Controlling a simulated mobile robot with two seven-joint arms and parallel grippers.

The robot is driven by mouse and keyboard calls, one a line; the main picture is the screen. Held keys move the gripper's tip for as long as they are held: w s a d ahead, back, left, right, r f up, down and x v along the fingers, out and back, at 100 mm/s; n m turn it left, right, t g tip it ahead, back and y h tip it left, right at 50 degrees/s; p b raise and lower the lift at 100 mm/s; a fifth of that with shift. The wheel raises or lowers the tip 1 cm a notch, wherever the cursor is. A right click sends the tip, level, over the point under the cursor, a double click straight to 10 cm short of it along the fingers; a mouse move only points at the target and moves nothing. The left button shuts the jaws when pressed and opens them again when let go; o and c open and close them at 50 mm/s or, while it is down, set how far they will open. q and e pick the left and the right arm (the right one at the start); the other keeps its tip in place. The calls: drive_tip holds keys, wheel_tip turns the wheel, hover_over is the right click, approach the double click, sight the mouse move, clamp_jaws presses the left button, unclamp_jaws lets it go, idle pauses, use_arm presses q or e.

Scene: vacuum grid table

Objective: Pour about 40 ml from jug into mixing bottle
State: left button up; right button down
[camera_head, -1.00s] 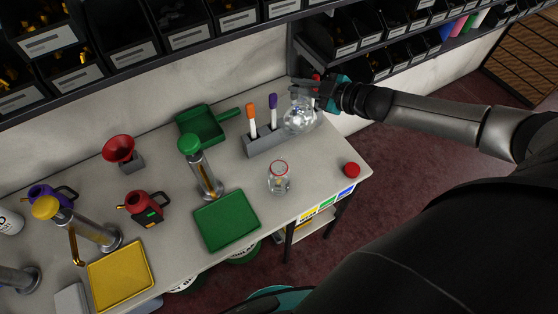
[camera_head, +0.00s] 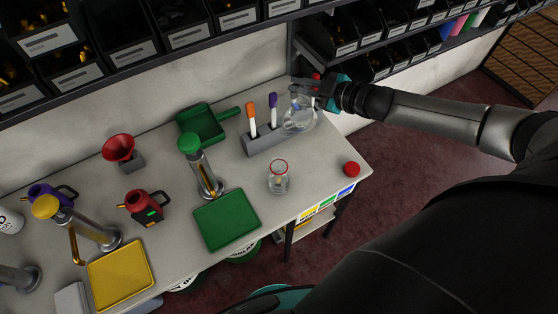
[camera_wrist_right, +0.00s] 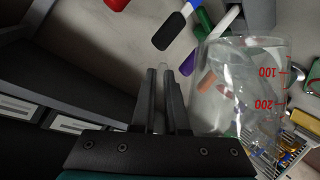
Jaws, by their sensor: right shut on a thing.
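The jug (camera_head: 298,116) is clear glass and stands at the back right of the table, beside the grey marker holder. In the right wrist view the jug (camera_wrist_right: 238,85) shows red marks at 100 and 200. My right gripper (camera_head: 318,91) is at the jug's upper right side; its fingers (camera_wrist_right: 165,85) are close together beside the glass, shut on its handle, which is mostly hidden. I cannot tell whether the jug touches the table. The mixing bottle (camera_head: 279,179), a clear jar with a red ring at its open top, stands upright nearer the front edge. My left gripper is not in view.
A grey holder (camera_head: 263,143) with markers is left of the jug. A red cap (camera_head: 351,169) lies right of the bottle. A green tray (camera_head: 227,219) and green-topped cylinder (camera_head: 202,168) stand left. A shelf of bins (camera_head: 200,48) overhangs the back.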

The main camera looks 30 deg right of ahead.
drive_tip(key=shift+w+r, duration=0.1)
drive_tip(key=shift+r, duration=0.1)
idle(0.6)
drive_tip(key=d+m+y, duration=0.1)
drive_tip(key=w+m+g+y+p, duration=0.1)
drive_tip(key=m, duration=0.1)
drive_tip(key=d+m+g+y+p, duration=0.1)
drive_tip(key=shift+w+d+r+m, duration=0.3)
drive_tip(key=shift+w+d+r, duration=0.05)
drive_tip(key=shift+w+r, duration=0.05)
idle(0.8)
idle(0.9)
